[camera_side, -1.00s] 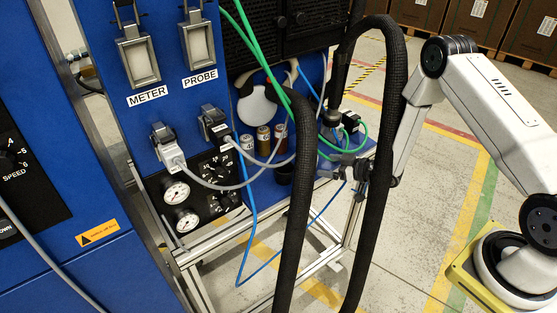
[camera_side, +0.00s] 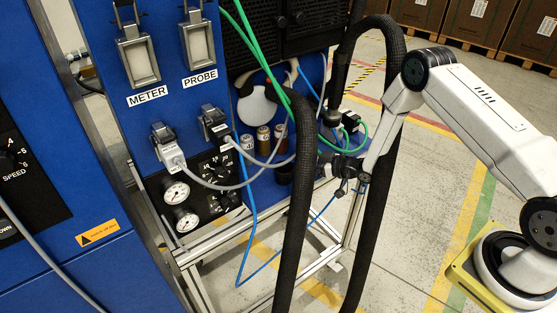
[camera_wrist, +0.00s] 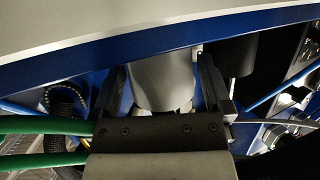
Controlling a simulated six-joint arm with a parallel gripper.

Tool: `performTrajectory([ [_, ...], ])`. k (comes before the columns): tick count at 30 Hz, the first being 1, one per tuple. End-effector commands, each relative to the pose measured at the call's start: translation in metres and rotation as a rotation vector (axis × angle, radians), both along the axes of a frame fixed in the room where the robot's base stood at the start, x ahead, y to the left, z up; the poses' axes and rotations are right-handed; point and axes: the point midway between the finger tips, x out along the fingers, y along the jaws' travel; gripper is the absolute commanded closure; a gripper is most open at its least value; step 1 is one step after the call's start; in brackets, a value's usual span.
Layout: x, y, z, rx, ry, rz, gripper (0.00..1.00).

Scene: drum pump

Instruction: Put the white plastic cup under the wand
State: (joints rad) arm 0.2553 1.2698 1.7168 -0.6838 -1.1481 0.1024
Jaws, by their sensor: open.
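In the wrist view, a pale grey-white rounded object (camera_wrist: 160,88), which looks like the white plastic cup, sits between the two dark fingers of my gripper (camera_wrist: 163,78). The fingers stand apart on either side of it; I cannot tell whether either touches it. In the side view my gripper (camera_side: 335,166) is low at the blue shelf's right end, partly behind a black hose. A small pale patch by the fingers may be the cup, mostly hidden. I cannot pick out the wand with certainty.
Thick black hoses (camera_side: 298,200) hang in front of the shelf. Green hoses (camera_side: 263,55) and a blue tube (camera_side: 249,215) run close by. Several bottles (camera_side: 263,140) and a dark cup (camera_side: 284,174) stand on the shelf left of my gripper.

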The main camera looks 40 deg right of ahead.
Motion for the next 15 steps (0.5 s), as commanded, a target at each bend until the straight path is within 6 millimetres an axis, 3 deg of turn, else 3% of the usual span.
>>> performTrajectory([
  [15,0.0092,0.0042,-0.0031,0.000,0.000,0.000,0.00],
])
